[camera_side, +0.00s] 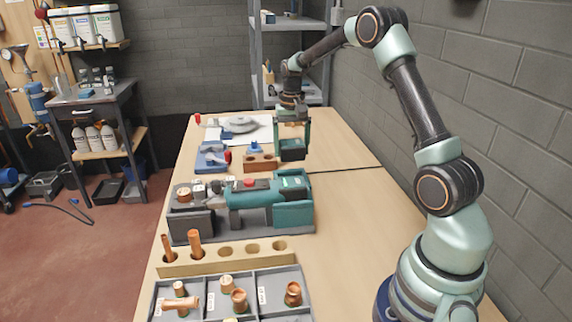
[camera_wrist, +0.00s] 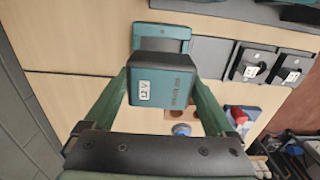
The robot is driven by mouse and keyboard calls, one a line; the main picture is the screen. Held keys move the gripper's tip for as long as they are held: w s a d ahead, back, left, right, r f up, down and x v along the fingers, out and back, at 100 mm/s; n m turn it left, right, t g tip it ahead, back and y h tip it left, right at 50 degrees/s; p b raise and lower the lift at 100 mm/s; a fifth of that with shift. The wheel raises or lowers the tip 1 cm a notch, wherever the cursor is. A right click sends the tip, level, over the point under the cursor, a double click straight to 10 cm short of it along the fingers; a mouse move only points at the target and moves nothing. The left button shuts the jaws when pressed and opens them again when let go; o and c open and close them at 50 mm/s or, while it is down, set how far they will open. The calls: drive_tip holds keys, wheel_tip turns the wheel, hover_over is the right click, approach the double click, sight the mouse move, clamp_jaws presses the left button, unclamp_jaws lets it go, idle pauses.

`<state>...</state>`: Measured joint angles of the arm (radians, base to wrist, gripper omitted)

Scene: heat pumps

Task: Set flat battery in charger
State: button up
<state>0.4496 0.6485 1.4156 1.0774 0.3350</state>
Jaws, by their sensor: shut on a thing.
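A dark grey and teal battery (camera_side: 292,154) is held between the fingers of my gripper (camera_side: 292,139), above the bench. The wrist view shows the battery (camera_wrist: 162,88) large, with a white "12 V" label facing the camera. The fingers press on its two sides. A teal-rimmed, box-like unit that looks like the charger (camera_side: 293,183) stands at the right end of the grey tool stand, nearer the side camera than the battery. The charger (camera_wrist: 162,31) shows just beyond the battery in the wrist view, which partly covers it. A clear gap separates them in the side view.
The teal press tool (camera_side: 248,196) lies in the grey stand. Press jaws (camera_wrist: 252,64) sit beside the charger. A wooden block (camera_side: 260,163), a red-and-blue tool (camera_side: 212,156) and a white sheet (camera_side: 258,131) lie behind. The bench along the wall is clear.

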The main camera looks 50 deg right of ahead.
sight(291, 160)
drive_tip(key=shift+f, duration=2.25)
drive_tip(key=shift+f, duration=1.55)
drive_tip(key=o, duration=1.5)
wheel_tip(291, 160, up, 12)
drive_tip(key=s+a+r+n+t, duration=0.3)
drive_tip(key=s+a+r+n, duration=0.15)
drive_tip(key=a+r, duration=0.6)
drive_tip(key=shift+s+a+f+n+t, duration=0.4)
drive_tip(key=shift+s+a+n, duration=0.35)
drive_tip(key=shift+s+a, duration=1.1)
drive_tip(key=shift+s+a+f+n+t, duration=0.25)
drive_tip(key=shift+s+a+n+t, duration=0.35)
drive_tip(key=shift+s+a, duration=1.25)
drive_tip(key=shift+s+a+f+n+t, duration=0.3)
drive_tip(key=shift+s+a+n, duration=0.6)
drive_tip(key=shift+s+a, duration=0.95)
